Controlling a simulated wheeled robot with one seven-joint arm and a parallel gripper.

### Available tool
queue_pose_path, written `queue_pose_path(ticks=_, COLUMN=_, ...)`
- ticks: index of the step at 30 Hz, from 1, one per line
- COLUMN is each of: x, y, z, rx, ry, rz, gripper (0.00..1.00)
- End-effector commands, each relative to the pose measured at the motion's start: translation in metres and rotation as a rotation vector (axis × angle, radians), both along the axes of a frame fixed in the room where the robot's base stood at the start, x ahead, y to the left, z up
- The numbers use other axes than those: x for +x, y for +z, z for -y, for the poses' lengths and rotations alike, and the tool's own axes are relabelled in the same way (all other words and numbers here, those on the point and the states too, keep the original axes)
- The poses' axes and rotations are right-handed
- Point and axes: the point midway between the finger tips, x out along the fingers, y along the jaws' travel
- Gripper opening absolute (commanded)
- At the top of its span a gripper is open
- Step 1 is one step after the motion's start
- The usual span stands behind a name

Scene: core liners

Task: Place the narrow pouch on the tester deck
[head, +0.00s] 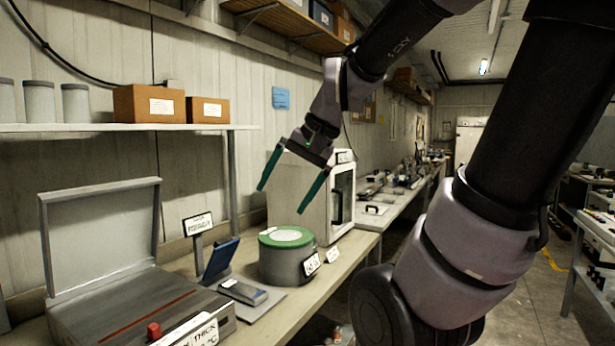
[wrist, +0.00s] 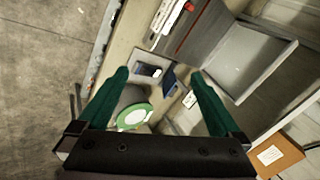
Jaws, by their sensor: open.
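My gripper (head: 281,198) is open and empty, its two green fingers spread high above the bench, in front of the white cabinet. It also shows open in the wrist view (wrist: 160,72). A small dark flat item with a pale patch (head: 243,291) lies on a thin grey plate (head: 266,304); it lies between the fingers in the wrist view (wrist: 150,71), well below them. A blue panel (head: 220,258) stands tilted behind it. I cannot tell for sure which of these is the narrow pouch or the tester deck.
A grey drum with a green top (head: 286,240) stands right of the plate. A grey machine with its lid raised (head: 100,240) is at left. A small sign (head: 197,224) stands behind. The white cabinet (head: 318,195) is behind the drum. A shelf (head: 130,127) holds boxes and jars.

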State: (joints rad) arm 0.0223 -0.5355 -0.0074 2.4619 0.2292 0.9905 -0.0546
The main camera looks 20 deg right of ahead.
Motion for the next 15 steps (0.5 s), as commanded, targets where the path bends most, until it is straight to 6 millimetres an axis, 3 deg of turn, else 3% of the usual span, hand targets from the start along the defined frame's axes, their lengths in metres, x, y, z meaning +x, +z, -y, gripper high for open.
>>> queue_pose_path(ticks=6, x=-0.026, y=0.026, z=0.028, rx=-0.201, ry=0.04, rz=0.189, gripper=1.0)
queue_pose_path(ticks=15, x=-0.03, y=0.03, z=0.034, rx=-0.245, ry=0.046, rz=0.223, gripper=1.0)
